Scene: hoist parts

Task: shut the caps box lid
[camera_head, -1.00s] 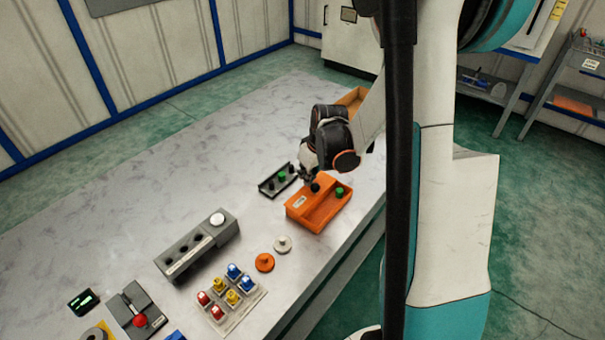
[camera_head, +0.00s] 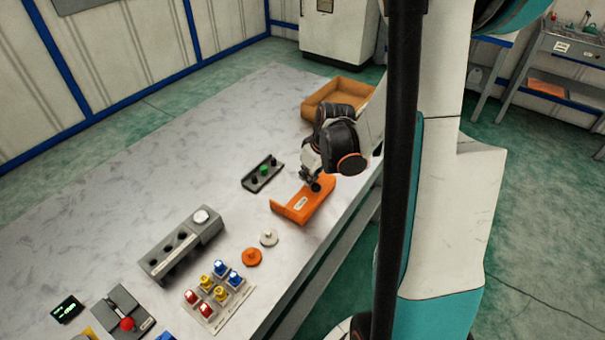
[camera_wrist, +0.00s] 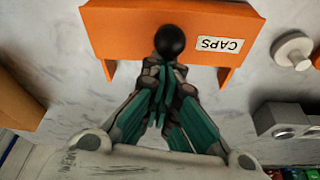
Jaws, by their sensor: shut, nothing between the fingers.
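The orange caps box (camera_head: 318,210) sits near the table's right edge. In the wrist view its flat orange surface (camera_wrist: 125,35) carries a white CAPS label (camera_wrist: 219,44), with two orange side pieces reaching toward my gripper. A black ball knob (camera_wrist: 170,42) stands beside the label; it also shows in the head view (camera_head: 316,187). My gripper (camera_wrist: 164,66) is shut and empty, its fingertips right at the knob; contact is hard to judge. My wrist hides the box's far end, so I cannot tell how the lid sits there.
A black rack with a green cap (camera_head: 264,170) lies left of the box. A tan tray (camera_head: 318,96) is behind. A white knob (camera_head: 269,238), an orange knob (camera_head: 252,257), a grey holder (camera_head: 165,262) and coloured switches (camera_head: 205,290) stand in front.

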